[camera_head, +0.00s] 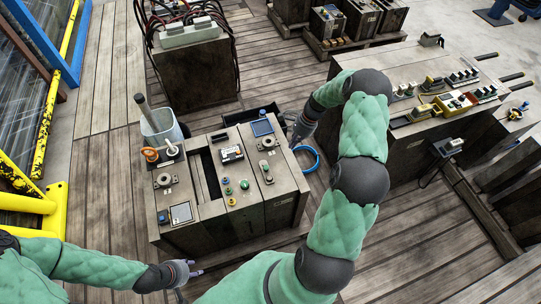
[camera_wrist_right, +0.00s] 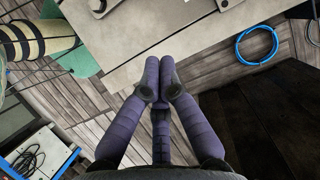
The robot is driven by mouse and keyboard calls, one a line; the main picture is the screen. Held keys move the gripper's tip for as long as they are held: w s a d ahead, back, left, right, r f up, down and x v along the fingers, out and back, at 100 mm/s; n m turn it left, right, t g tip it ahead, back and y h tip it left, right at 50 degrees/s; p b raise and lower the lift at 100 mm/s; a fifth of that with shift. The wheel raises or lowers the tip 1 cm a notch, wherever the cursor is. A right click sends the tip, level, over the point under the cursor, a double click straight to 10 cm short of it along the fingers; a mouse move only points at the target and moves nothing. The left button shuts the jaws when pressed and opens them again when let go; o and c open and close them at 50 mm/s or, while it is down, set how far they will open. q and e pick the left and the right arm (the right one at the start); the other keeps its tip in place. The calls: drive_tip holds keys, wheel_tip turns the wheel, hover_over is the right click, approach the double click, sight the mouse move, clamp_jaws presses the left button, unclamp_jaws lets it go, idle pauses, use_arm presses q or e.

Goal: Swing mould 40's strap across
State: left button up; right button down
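A grey steel mould block (camera_head: 225,212) with a gap along its top stands at centre left of the head view. I cannot read the number 40 on it. A small grey bar with a red spot (camera_head: 266,172) lies on its right part and may be the strap. My right gripper (camera_head: 297,138) is at the mould's far right corner, apart from the bar. In the right wrist view its purple fingers (camera_wrist_right: 159,62) are together and empty, next to the grey block edge (camera_wrist_right: 200,34). My left gripper (camera_head: 194,282) has its fingers apart, near the front of the mould, empty.
A blue cable ring (camera_head: 306,158) lies right of the mould. A light bucket (camera_head: 161,130) with a rod stands at its far left corner. A long block with clamps (camera_head: 400,150) is to the right. Yellow railings (camera_head: 40,205) stand at left. Plank floor in front is clear.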

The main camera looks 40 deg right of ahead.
sight(281, 163)
drive_tip(key=b+x, duration=0.3)
drive_tip(key=x, duration=0.7)
drive_tip(key=shift+s+f, duration=0.1)
drive_tip(key=shift+f, duration=0.05)
drive_tip(key=shift+w+a+b, duration=0.15)
drive_tip(key=shift+a+b, duration=0.05)
drive_tip(key=shift+a, duration=0.4)
drive_tip(key=shift+w+a+b, duration=0.15)
drive_tip(key=shift+w+a, duration=0.05)
drive_tip(key=shift+a, duration=0.4)
drive_tip(key=shift+w+a, duration=0.25)
drive_tip(key=shift+a, duration=0.45)
use_arm(q)
drive_tip(key=f, duration=0.4)
drive_tip(key=shift+s, duration=0.2)
